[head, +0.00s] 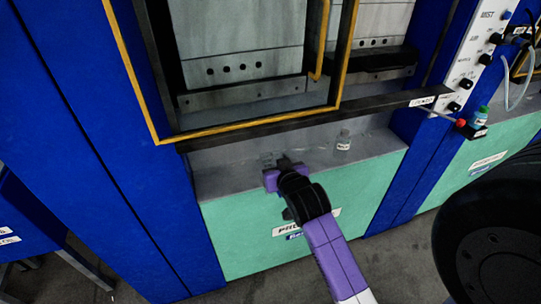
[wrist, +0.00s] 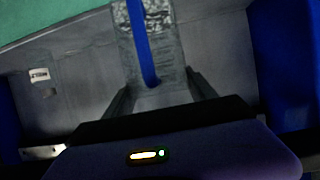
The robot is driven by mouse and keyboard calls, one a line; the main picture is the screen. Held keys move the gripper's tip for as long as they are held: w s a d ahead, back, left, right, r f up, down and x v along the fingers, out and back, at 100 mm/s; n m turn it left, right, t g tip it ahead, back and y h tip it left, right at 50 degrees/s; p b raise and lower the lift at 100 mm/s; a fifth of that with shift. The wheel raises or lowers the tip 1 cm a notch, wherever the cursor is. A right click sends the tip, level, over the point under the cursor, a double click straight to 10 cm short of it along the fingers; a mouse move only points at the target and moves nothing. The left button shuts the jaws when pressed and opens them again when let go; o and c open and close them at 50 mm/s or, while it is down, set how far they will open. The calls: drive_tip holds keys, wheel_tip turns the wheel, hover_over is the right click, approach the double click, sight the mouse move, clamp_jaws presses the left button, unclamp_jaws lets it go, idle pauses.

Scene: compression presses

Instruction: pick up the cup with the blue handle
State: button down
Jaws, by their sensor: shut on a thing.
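The cup (wrist: 172,50) is clear and glass-like, with a blue handle (wrist: 137,35) running down its side. In the wrist view it lies between the two fingers of my gripper (wrist: 160,90), which is shut on it. In the head view my gripper (head: 284,163) is over the grey ledge of the press. There the cup is hard to make out, as the gripper and arm mostly hide it. I cannot tell whether the cup still touches the ledge.
A small clear labelled bottle (head: 343,140) stands on the grey ledge (head: 230,180), right of my gripper. A dark bar (head: 300,122) and yellow frame (head: 225,130) of the press are behind and above. Blue columns flank the ledge. A control panel (head: 480,50) is at right.

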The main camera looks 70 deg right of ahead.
drive_tip(key=s+a+b, duration=0.1)
drive_tip(key=s+a, duration=0.4)
drive_tip(key=a, duration=0.1)
drive_tip(key=shift+a, duration=0.3)
drive_tip(key=shift+s+a, duration=0.1)
drive_tip(key=shift+s, duration=0.05)
